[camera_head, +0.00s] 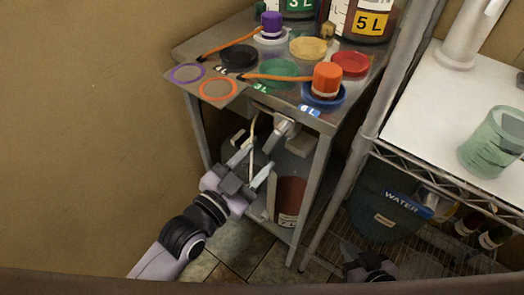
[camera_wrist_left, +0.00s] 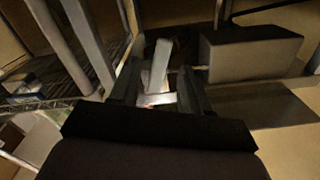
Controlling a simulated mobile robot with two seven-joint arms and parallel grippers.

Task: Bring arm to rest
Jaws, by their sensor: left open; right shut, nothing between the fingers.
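My left arm comes in from the lower left in the head view. Its gripper (camera_head: 254,164) is open in front of the metal bench, below the top's front edge. A light grey metal fitting (camera_head: 286,126) sits under that edge, just beyond the fingers. The left wrist view shows the gripper (camera_wrist_left: 158,88) with its dark fingers apart and a pale bar (camera_wrist_left: 160,62) in line with the gap. I cannot tell whether they touch. My right gripper (camera_head: 368,266) is small and dark at the bottom of the head view, shut and empty, in front of the wire rack.
The bench top (camera_head: 190,52) holds coloured lids, an orange-capped piece (camera_head: 326,78), a purple-capped piece (camera_head: 271,24) and buckets. A red-brown container (camera_head: 289,198) stands on the lower shelf. A wall closes the left.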

